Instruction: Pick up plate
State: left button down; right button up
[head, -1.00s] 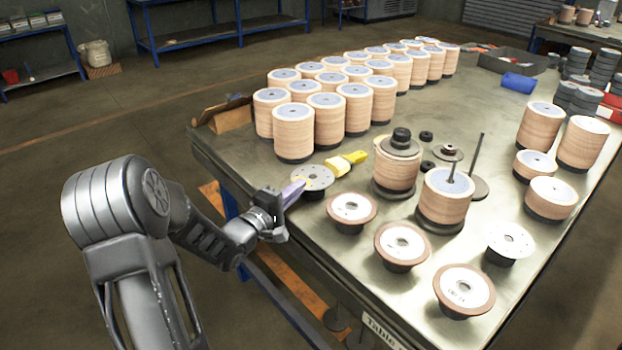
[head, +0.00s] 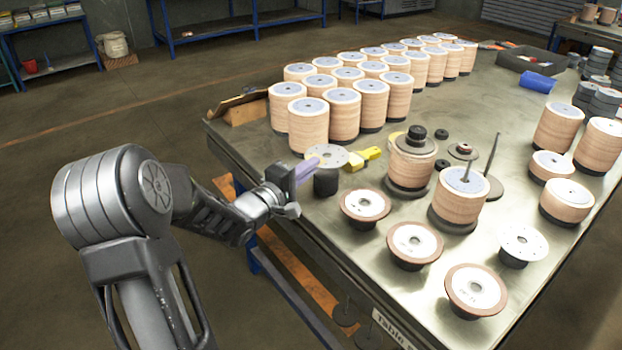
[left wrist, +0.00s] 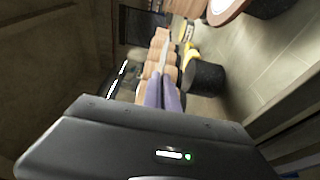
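A grey round plate (head: 327,157) with small holes and a black cylindrical hub (head: 325,183) under it is held just above the near left edge of the table. My left gripper (head: 308,169) has its purple fingers closed on the plate's left rim. In the left wrist view the fingers (left wrist: 163,95) are close together, with the plate seen nearly edge-on, and the black hub (left wrist: 207,78) stands to their right. My right gripper is not in view.
A yellow object (head: 365,158) lies right behind the plate. Brown-rimmed discs (head: 365,205) and wooden cylinders (head: 465,199) stand to the right. Rows of wooden cylinders (head: 343,115) fill the table behind. The table's left edge is near my arm.

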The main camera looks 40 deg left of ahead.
pick_arm(q)
notch_tip(320, 180, up, 5)
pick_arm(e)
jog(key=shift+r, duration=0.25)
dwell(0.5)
